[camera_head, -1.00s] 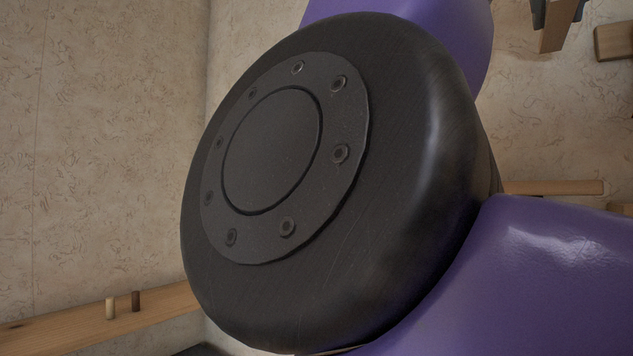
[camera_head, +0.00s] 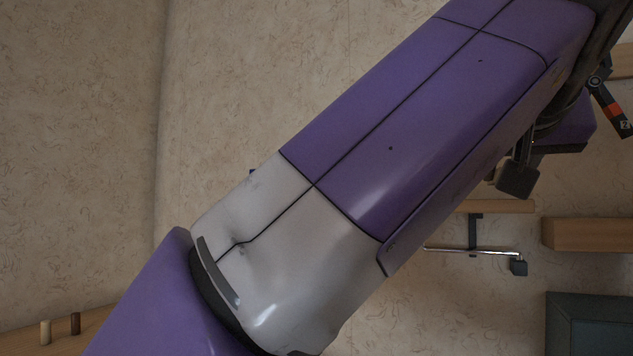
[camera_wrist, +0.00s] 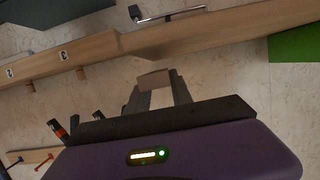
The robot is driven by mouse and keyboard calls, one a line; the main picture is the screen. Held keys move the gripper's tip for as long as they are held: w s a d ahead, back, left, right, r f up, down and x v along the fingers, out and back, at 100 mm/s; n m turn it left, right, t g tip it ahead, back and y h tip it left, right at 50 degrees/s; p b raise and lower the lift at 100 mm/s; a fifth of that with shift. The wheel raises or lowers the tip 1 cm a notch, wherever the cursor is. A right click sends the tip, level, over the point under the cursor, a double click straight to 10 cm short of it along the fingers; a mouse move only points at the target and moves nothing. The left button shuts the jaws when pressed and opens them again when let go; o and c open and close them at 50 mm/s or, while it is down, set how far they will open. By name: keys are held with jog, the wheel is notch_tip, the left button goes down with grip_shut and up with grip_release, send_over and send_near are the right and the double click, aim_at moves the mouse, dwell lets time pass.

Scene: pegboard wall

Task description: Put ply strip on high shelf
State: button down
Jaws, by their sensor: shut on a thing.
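My gripper (camera_wrist: 158,92) shows in the wrist view with its dark fingers closed around a small brown wooden piece, which seems to be the ply strip (camera_wrist: 154,80). Only its near end shows; the rest is hidden or seen end-on. In the head view my arm crosses the middle, and the dark end of my gripper (camera_head: 518,178) is at the upper right; the strip cannot be made out there. A long wooden ledge (camera_wrist: 205,38) crosses the wrist view beyond the fingers, apart from them. I cannot tell which ledge is the high shelf.
A thin wooden ledge (camera_head: 497,206), a metal hook rod (camera_head: 465,250), a wooden block (camera_head: 590,235) and a dark bin (camera_head: 590,315) are on the right wall. An orange-marked tool (camera_head: 610,105) hangs near my gripper. A green panel (camera_wrist: 295,43) is at the wrist view's right. A pegged ledge (camera_head: 25,342) is lower left.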

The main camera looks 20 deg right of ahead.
jog(key=shift+f, duration=0.95)
jog(key=shift+f, duration=0.1)
jog(key=c, duration=1.1)
grip_release()
jog(key=shift+c, duration=0.2)
